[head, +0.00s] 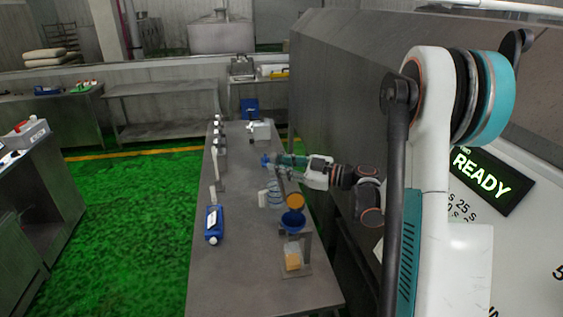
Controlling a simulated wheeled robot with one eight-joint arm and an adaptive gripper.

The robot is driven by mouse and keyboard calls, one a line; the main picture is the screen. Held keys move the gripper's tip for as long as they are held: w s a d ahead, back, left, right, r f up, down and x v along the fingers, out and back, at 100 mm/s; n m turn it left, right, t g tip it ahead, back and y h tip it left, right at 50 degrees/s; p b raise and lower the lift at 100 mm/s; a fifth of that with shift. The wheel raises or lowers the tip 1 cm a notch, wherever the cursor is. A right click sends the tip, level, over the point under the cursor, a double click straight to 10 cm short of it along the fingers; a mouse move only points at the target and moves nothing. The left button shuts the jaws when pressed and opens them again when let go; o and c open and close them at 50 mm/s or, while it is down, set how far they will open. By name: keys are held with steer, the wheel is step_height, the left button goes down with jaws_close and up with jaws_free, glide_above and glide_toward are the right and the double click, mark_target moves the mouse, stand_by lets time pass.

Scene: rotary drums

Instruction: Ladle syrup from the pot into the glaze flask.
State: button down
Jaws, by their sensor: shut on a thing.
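My gripper (270,161) is over the far half of the long steel table, reaching in from the right. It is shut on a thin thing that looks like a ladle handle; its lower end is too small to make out. Below and nearer stand clear bluish vessels (275,193). A round amber surface (296,201), perhaps syrup in the pot, shows beside them. Nearer still, a blue funnel-like bowl (293,222) sits on a stand above a clear vessel with amber contents (293,261), perhaps the glaze flask. I cannot tell whether the ladle touches any vessel.
The steel table (240,265) has free room at its near left. A blue device (213,222) lies on its left side, with small fixtures along that edge. A grey machine (335,110) with a READY display (481,176) closes off the right. Green floor lies left.

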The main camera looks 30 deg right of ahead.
steer(key=s+a+f+n+b, duration=0.4)
steer(key=f+n+b, duration=0.1)
steer(key=f+b, duration=0.1)
steer(key=s+a+f+n+b, duration=0.5)
steer(key=f+b, duration=0.2)
steer(key=f, duration=0.1)
steer(key=shift+a, duration=0.15)
stand_by(2.2)
steer(key=shift+n+b, duration=0.3)
stand_by(1.2)
